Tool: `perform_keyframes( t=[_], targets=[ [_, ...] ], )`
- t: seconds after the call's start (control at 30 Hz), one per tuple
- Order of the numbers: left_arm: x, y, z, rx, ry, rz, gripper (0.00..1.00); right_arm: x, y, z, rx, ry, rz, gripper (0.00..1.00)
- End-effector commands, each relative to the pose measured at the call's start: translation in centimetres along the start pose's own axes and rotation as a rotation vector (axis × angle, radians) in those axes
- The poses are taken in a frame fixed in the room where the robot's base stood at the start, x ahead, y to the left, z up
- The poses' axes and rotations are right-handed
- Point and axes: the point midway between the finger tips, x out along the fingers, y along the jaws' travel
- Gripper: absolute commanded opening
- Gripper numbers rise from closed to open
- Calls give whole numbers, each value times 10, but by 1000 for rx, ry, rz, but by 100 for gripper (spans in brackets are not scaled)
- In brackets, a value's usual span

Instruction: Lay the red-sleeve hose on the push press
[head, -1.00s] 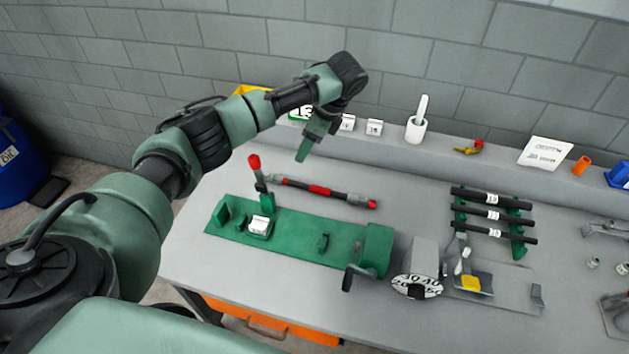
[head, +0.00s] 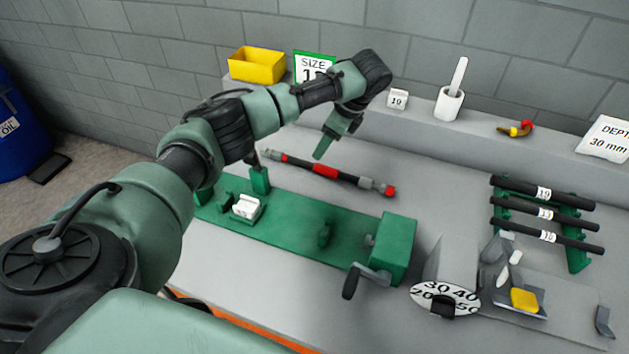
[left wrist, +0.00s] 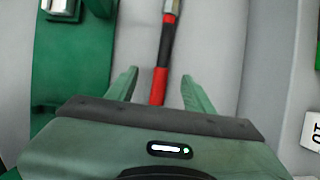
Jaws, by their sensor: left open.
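The red-sleeve hose (head: 352,179) lies on the table behind the green press, a black hose with a red band near its middle and a red and metal right end. The push press (head: 290,238) looks to be the long green bed with a white block in a cradle and a crank at its right end. My left gripper (head: 320,154) is open and points down over the hose near its red band. In the left wrist view the hose (left wrist: 166,45) runs between the open fingers, not gripped. My right gripper is not in view.
A dial (head: 445,299) and a grey fixture with a yellow pad (head: 524,299) stand right of the press. A rack holds several black hoses (head: 540,212). The back ledge carries a yellow bin (head: 257,65), a white cup (head: 449,103) and signs. Table between hose and rack is clear.

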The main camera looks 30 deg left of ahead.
Motion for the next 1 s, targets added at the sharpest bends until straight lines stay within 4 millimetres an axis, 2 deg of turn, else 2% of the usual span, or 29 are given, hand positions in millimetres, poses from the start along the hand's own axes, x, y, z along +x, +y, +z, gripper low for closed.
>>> perform_keyframes(
  t=[0.03,0.1,0.47,0.7,1.0],
  targets=[
    [13,0,-6,0,1,-1,52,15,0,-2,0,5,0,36],
    [17,0,-7,0,1,-1,52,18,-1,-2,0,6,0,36],
    [51,-2,-6,-1,-1,2,52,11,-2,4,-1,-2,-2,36],
    [86,-5,-8,0,0,1,52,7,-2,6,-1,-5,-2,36],
    [94,-5,-8,0,0,-1,52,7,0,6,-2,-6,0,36]
  ],
)
